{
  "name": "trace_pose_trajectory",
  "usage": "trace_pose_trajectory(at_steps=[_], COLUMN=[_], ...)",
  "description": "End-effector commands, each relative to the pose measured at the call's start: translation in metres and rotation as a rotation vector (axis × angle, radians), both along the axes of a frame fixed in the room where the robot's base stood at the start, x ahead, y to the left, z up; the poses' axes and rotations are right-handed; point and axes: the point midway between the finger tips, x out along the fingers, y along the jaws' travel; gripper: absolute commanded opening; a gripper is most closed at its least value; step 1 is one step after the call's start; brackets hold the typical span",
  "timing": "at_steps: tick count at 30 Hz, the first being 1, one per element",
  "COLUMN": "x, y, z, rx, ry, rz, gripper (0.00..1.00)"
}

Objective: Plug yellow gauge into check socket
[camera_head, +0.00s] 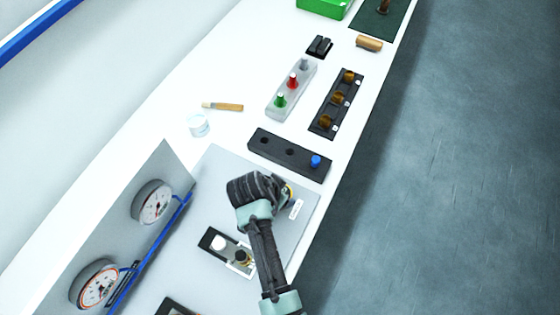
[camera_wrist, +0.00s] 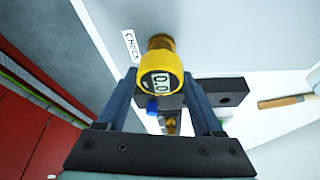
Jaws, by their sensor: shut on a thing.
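The yellow gauge (camera_wrist: 162,72), with a digital face reading 0.0, sits between the two fingers of my gripper (camera_wrist: 162,84), which is shut on it. In the head view my gripper (camera_head: 268,190) is over the grey plate (camera_head: 222,165), and only a sliver of the gauge (camera_head: 290,193) shows. A brass fitting (camera_wrist: 161,42) lies beyond the gauge, against or close to the plate beside the CHECK label (camera_wrist: 131,46). I cannot tell whether the brass is the gauge's stem or the check socket, or whether the gauge is seated. The label also shows in the head view (camera_head: 296,209).
A black block (camera_head: 262,143) with a blue plug (camera_head: 315,161) lies just beyond the plate. Two dial gauges (camera_head: 153,203) (camera_head: 97,286) stand on a panel at left. A small black-and-white fitting (camera_head: 220,243) is beside my arm. The bench's right edge is close.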

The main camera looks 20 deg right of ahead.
Motion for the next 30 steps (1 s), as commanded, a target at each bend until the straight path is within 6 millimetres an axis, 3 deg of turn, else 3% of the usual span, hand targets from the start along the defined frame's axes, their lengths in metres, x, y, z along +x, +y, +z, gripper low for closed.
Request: trace_pose_trajectory(at_steps=[7,8,13,23,30], x=[0.000,0.001,0.000,0.000,-0.005], y=[0.000,0.000,0.000,0.001,0.011], z=[-0.007,-0.007,-0.006,-0.003,0.023], rx=[0.000,0.000,0.000,0.000,-0.001], ry=[-0.001,-0.001,-0.001,-0.002,-0.005], rz=[0.000,0.000,0.000,0.001,0.002], gripper=[0.03,0.70,1.00,1.00,1.00])
